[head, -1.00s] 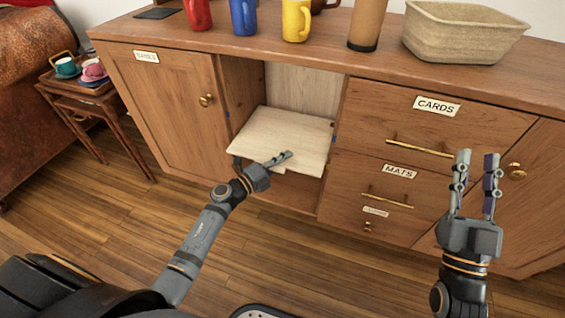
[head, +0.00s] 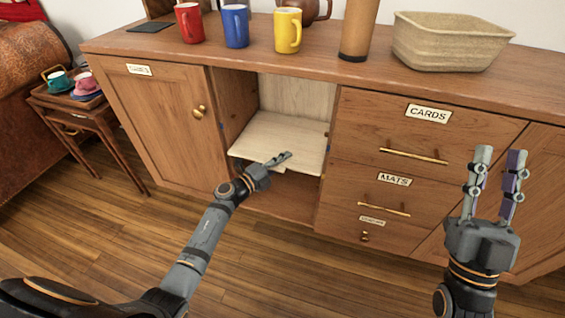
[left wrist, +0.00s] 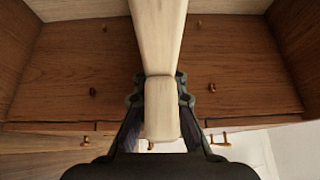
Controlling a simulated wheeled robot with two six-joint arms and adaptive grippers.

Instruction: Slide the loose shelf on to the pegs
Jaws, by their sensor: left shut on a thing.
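The loose shelf (head: 280,137) is a pale flat wooden board in the open bay of the wooden cabinet, its front part nearest me. My left gripper (head: 284,159) is shut on its front edge. In the left wrist view the shelf (left wrist: 158,35) shows nearly edge-on between the fingers (left wrist: 160,105). Small brass pegs show on the bay's brown panels, one left of the shelf (left wrist: 92,91) and one right of it (left wrist: 211,87). I cannot tell whether the shelf touches any peg. My right gripper (head: 499,158) is open and empty, in front of the drawers.
Red (head: 189,22), blue (head: 235,26) and yellow (head: 288,31) mugs, a tall brown tumbler (head: 357,28) and a beige basket (head: 447,42) stand on the cabinet top. A closed door (head: 160,110) is left of the bay. Drawers with brass handles (head: 413,156) are right of it.

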